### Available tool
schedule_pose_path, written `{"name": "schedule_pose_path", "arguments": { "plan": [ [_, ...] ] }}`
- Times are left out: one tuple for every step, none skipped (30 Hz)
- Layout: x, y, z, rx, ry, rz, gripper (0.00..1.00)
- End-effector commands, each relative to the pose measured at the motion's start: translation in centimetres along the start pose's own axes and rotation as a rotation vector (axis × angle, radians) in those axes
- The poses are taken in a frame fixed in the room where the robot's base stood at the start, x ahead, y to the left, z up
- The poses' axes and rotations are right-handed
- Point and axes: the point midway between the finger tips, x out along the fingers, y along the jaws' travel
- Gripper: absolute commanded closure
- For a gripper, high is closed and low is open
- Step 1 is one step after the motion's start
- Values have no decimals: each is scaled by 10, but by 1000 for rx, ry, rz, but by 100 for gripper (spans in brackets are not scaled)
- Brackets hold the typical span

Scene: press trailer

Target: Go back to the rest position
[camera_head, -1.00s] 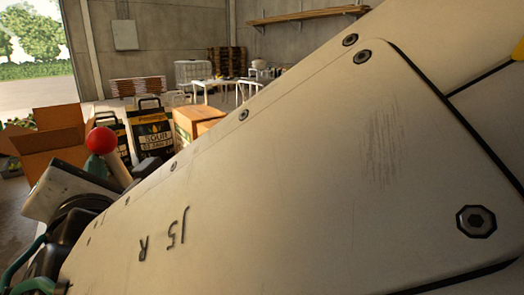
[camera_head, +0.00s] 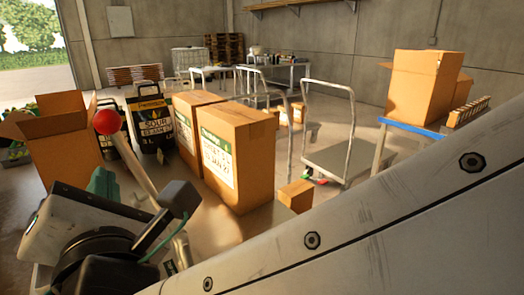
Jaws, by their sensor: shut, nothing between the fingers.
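A pale metal link of my own arm (camera_head: 400,230) runs from the lower middle up to the right edge and covers the lower right of the head view. Bolts and scuffs show on it. My gripper is not seen in this view, so its place relative to other things is hidden. At the lower left is a cluster with a white housing, black round parts and teal pieces; I cannot tell whether it belongs to me. A red ball (camera_head: 105,122) on a pale rod stands just behind it.
Two tall cartons (camera_head: 236,155) stand mid-floor, with a small box (camera_head: 295,195) beside them. A flatbed trolley (camera_head: 338,158) is right of them. An open carton (camera_head: 62,150) and dark labelled containers (camera_head: 152,125) are at left. Boxes stand on a blue-edged table (camera_head: 410,128) at right.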

Motion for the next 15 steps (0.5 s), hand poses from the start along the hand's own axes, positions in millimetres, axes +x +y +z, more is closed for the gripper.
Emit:
{"name": "schedule_pose_path", "arguments": {
  "plan": [
    [0, -6, 0, 10, -3, -26, 100],
    [-1, -11, 0, 19, -5, -49, 100],
    [-2, -21, 0, 35, -8, -92, 100],
    [-3, -29, 0, 49, -10, -130, 100],
    [-6, -39, 1, 66, -15, -172, 100],
    [-10, -53, 4, 96, -23, -235, 100],
    [-12, -66, 10, 122, -36, -291, 100],
    [-14, -81, 16, 149, -53, -351, 100],
    [-18, -103, 26, 189, -81, -437, 100],
    [-21, -119, 35, 221, -104, -502, 100],
    [-25, -135, 43, 254, -128, -567, 100],
    [-32, -156, 55, 302, -164, -655, 100],
    [-38, -173, 64, 339, -194, -724, 100],
    [-45, -190, 74, 381, -227, -794, 100],
    [-57, -213, 86, 442, -274, -892, 100]
  ]
}}
